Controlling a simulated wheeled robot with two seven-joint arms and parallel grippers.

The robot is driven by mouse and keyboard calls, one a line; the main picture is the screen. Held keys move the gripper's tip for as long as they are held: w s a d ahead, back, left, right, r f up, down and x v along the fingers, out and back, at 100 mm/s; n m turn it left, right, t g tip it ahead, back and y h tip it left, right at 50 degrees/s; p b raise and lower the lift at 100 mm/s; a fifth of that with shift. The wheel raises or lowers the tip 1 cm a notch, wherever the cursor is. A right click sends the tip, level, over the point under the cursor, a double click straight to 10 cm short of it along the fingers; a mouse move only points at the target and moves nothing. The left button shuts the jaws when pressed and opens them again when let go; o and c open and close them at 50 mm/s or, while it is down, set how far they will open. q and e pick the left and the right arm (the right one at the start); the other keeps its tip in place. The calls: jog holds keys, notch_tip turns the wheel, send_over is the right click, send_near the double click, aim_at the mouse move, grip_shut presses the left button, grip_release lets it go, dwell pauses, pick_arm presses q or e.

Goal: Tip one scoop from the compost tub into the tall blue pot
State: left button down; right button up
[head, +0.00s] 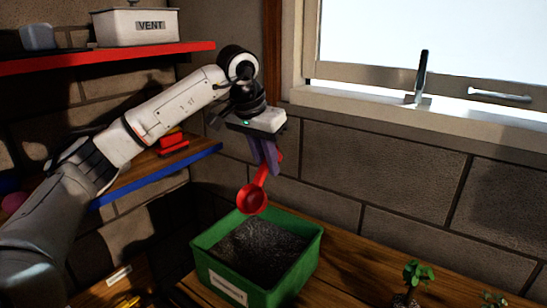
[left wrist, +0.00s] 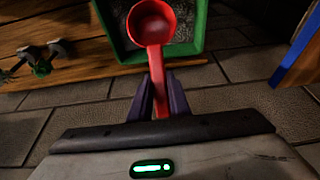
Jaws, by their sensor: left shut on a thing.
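The red scoop (head: 252,198) hangs from my left gripper (head: 269,163), whose purple fingers are shut on its handle. In the left wrist view, the scoop (left wrist: 151,24) points away from the gripper (left wrist: 160,98), with its bowl over the green tub. The bowl's inside looks red, with no compost clearly seen in it. The green compost tub (head: 239,288) stands on the wooden bench below, holding dark grey compost (head: 261,252). The scoop is above the compost, apart from it. The tall blue pot is not in view. My right gripper is not in view.
Small seedlings (head: 418,273) stand on the bench (head: 345,277) right of the tub. A blue-edged shelf (head: 160,164) with red items and a red shelf (head: 107,57) with a VENT box (head: 137,26) are at left. A window sill (head: 370,107) runs behind.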

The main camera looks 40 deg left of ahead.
pick_arm(q)
notch_tip(320, 180, down, 16)
jog(key=b, duration=1.1)
jog(key=shift+f, duration=0.2)
jog(key=shift+s+f, duration=0.15)
jog(key=shift+f, duration=0.05)
dwell(0.6)
jog(key=shift+r, duration=0.1)
